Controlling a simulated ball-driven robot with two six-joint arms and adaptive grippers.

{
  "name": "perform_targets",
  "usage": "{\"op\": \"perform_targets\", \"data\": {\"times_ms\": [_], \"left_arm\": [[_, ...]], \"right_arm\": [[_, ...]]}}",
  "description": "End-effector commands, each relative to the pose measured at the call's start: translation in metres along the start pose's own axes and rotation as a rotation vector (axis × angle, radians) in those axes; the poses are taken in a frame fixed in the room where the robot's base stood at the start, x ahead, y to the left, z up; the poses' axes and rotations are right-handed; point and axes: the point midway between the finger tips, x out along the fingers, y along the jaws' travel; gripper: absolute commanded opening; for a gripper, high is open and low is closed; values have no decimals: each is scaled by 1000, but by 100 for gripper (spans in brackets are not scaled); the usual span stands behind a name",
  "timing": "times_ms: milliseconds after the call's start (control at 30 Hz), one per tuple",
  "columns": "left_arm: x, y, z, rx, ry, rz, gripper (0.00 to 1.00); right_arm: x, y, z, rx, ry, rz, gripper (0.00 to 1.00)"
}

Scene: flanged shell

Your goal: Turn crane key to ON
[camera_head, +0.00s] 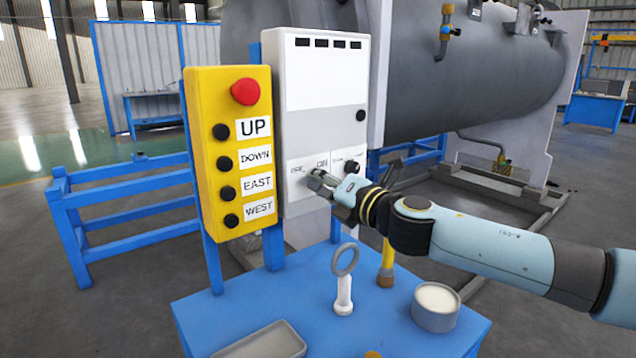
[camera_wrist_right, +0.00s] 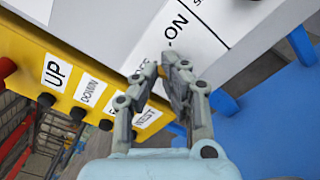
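The white control panel (camera_head: 325,130) stands upright, with OFF and ON labels on its lower part. My right gripper (camera_head: 314,180) is at the panel face, just below these labels. In the right wrist view its fingertips (camera_wrist_right: 175,64) are close together beside the ON label (camera_wrist_right: 178,28). The fingers look shut around the crane key's place. The key itself is hidden behind them, so its angle cannot be told. My left gripper is not in view.
The yellow pendant (camera_head: 229,150) with a red button stands left of the panel. The blue table (camera_head: 320,310) below holds a white eyebolt-like part (camera_head: 343,285), a round tin (camera_head: 436,307), a grey tray (camera_head: 262,342) and a yellow-handled tool (camera_head: 387,262). A grey tank (camera_head: 470,80) is behind.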

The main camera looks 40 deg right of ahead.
Motion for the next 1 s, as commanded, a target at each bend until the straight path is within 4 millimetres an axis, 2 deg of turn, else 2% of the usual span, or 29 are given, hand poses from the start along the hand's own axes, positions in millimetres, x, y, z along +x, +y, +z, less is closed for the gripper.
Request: {"op": "perform_targets", "data": {"times_ms": [33,600,1000], "left_arm": [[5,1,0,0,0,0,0],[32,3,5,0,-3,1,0],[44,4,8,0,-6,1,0]], "right_arm": [[-4,-17,-5,28,3,-31,0],[-4,-17,-7,548,-2,-31,0],[-4,-16,-7,929,-4,-30,0]]}}
